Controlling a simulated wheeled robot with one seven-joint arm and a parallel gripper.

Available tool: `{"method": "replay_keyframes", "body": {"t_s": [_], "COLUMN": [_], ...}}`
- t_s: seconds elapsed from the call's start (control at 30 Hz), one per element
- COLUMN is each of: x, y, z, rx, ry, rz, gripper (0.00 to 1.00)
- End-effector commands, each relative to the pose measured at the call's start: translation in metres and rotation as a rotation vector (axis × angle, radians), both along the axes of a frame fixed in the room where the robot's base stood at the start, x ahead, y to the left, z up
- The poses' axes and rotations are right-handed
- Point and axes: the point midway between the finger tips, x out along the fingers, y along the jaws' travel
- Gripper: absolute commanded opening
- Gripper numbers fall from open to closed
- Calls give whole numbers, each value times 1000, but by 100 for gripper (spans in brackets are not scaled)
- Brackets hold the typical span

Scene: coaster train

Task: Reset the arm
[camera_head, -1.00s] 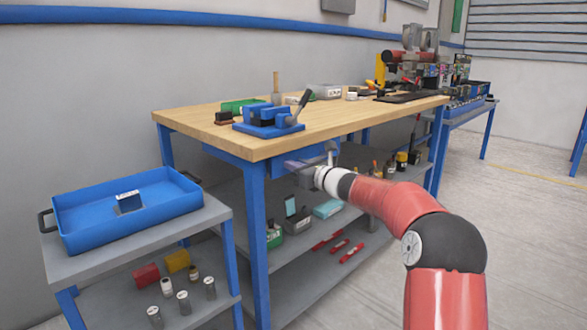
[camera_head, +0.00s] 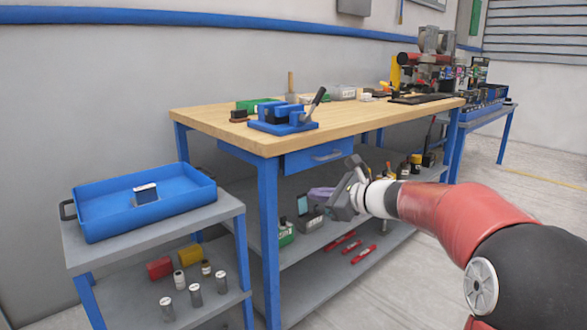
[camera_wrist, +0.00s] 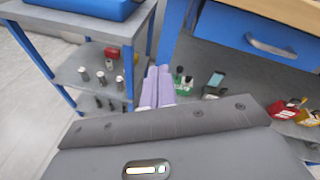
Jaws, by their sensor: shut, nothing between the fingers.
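My red arm reaches in from the right in the head view. My gripper (camera_head: 322,196) is in front of the workbench (camera_head: 225,128), below its blue drawer (camera_head: 318,156). In the wrist view my gripper (camera_wrist: 158,72) shows two pale lilac fingers pressed together with nothing between them. The fingers point toward the gap between the bench and the grey cart, above the lower shelves. The drawer front with its handle (camera_wrist: 270,45) is at the upper right of the wrist view.
A blue vise (camera_head: 284,120) sits on the bench top. Bins and red tools (camera_head: 340,241) lie on the bench's lower shelves. Open floor lies at the right.

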Motion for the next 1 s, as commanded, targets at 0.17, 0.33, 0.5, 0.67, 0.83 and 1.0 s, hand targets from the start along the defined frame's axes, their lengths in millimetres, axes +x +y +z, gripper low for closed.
{"method": "replay_keyframes", "body": {"t_s": [0.17, 0.33, 0.5, 0.67, 0.83, 1.0], "x": [-110, -211, -297, -347, -366, -367], "y": [42, 34, -1, -33, -50, -51], "z": [-24, -54, -82, -102, -112, -113], "rx": [-576, -1071, -1490, -1747, -1861, -1868], "ry": [-151, -302, -441, -531, -570, -572], "rz": [277, 567, 872, 1098, 1212, 1220], "gripper": [0, 0, 0, 0, 0, 0]}}
